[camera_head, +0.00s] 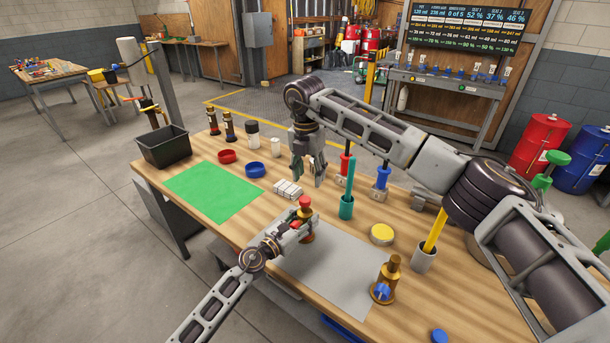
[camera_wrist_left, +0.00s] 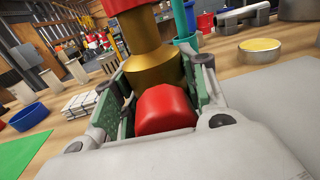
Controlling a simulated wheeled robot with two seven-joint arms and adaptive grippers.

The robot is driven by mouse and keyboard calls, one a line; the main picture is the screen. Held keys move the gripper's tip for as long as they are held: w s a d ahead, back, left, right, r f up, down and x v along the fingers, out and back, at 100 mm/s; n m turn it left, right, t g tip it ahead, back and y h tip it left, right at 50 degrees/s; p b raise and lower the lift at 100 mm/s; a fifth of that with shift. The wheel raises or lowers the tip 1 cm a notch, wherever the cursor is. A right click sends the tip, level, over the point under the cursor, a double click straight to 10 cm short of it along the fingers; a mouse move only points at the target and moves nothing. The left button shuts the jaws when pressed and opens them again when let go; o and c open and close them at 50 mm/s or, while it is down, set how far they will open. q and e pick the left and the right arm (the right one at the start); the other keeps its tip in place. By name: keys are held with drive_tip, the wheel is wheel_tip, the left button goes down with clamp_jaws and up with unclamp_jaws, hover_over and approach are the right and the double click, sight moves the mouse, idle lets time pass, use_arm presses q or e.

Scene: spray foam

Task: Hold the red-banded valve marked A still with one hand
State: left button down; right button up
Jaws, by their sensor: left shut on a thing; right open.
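The red-banded valve (camera_head: 305,205) stands on the table at the left edge of the grey mat (camera_head: 345,275), with a red top and a brass body. In the left wrist view its brass body (camera_wrist_left: 155,70) and a red part (camera_wrist_left: 165,108) sit between the green-lined fingers. My left gripper (camera_head: 301,228) is shut on the valve. No letter A is readable. My right gripper (camera_head: 308,170) is open and empty, pointing down above the table behind the valve. A brass valve with a blue part (camera_head: 384,280) stands at the grey mat's right side.
A teal cup with a stick (camera_head: 346,207), a yellow lid (camera_head: 382,234) and a grey cup with a yellow stick (camera_head: 424,257) stand to the right. White blocks (camera_head: 288,189), a blue ring (camera_head: 255,170) and a red ring (camera_head: 227,156) lie behind. The green mat (camera_head: 215,190) is bare.

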sight(305, 199)
drive_tip(key=n, duration=0.7)
drive_tip(key=shift+s+a+f, duration=0.1)
drive_tip(key=shift+s+a, duration=0.05)
drive_tip(key=n, duration=0.4)
drive_tip(key=shift+a, duration=0.15)
drive_tip(key=n, duration=0.4)
drive_tip(key=shift+s+a, duration=0.1)
drive_tip(key=n, duration=0.7)
drive_tip(key=shift+a+y, duration=0.1)
drive_tip(key=shift+y, duration=0.2)
drive_tip(key=n, duration=0.3)
drive_tip(key=shift+n, duration=2.1)
drive_tip(key=shift+f, duration=0.1)
drive_tip(key=shift+f, duration=3.95)
